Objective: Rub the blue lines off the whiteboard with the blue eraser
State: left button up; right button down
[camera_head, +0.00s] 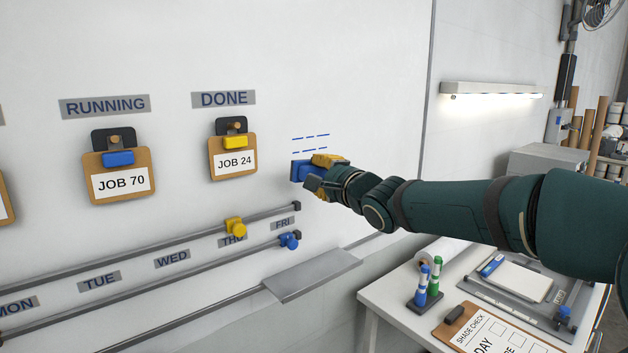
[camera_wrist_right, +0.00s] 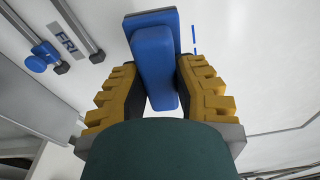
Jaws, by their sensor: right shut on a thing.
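The whiteboard (camera_head: 340,60) fills the left and middle of the head view. Dashed blue lines (camera_head: 311,137) show on it in two rows, right of the DONE label; a short blue stroke (camera_wrist_right: 195,40) also shows in the right wrist view. My right gripper (camera_head: 322,172) is shut on the blue eraser (camera_head: 302,171), just below the lower row. In the right wrist view the eraser (camera_wrist_right: 155,62) sits between the two yellow finger pads, its far face at or very near the board; I cannot tell if it touches. The board behind the eraser is hidden. My left gripper is not in view.
A grey tray ledge (camera_head: 312,274) juts out below the eraser. Two rails with a yellow slider (camera_head: 235,227) and a blue slider (camera_head: 289,241) run at lower left. Clipboards hang at left. A white table (camera_head: 385,297) with markers (camera_head: 427,281) stands below my right arm.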

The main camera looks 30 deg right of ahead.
jog(key=shift+w+f+b, duration=0.15)
jog(key=shift+w+b, duration=0.35)
jog(key=shift+w, duration=1.05)
jog(key=w, duration=0.2)
jog(key=shift+w+a, duration=0.2)
jog(key=shift+w, duration=0.2)
jog(key=shift+w+a, duration=0.1)
jog(key=shift+w, duration=0.9)
jog(key=shift+d+p, duration=1.8)
jog(key=shift+p, duration=1.25)
